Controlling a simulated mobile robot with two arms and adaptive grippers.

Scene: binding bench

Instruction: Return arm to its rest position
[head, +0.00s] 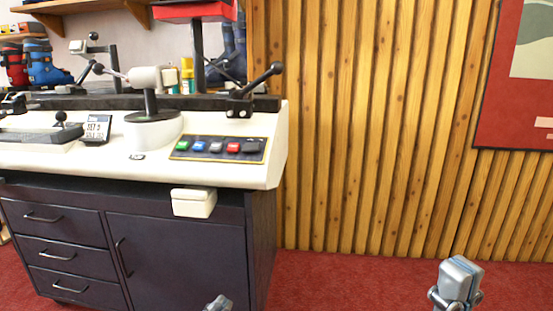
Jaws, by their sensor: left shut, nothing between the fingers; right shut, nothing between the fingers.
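My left gripper (219,303) shows only as a small grey tip at the bottom edge, in front of the dark cabinet's lower right part. It is shut and empty. My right gripper (459,279) stands at the lower right over the red carpet, its grey fingers pointing up. It is shut with nothing between the fingers. The rest of both arms is out of frame.
The binding bench has a white top (225,170) with colored buttons (216,147) and black levers, above a dark cabinet (178,255). A small white box (194,202) juts from its front. A wood-slat wall (370,130) stands behind. Red carpet (350,285) is clear right of the bench.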

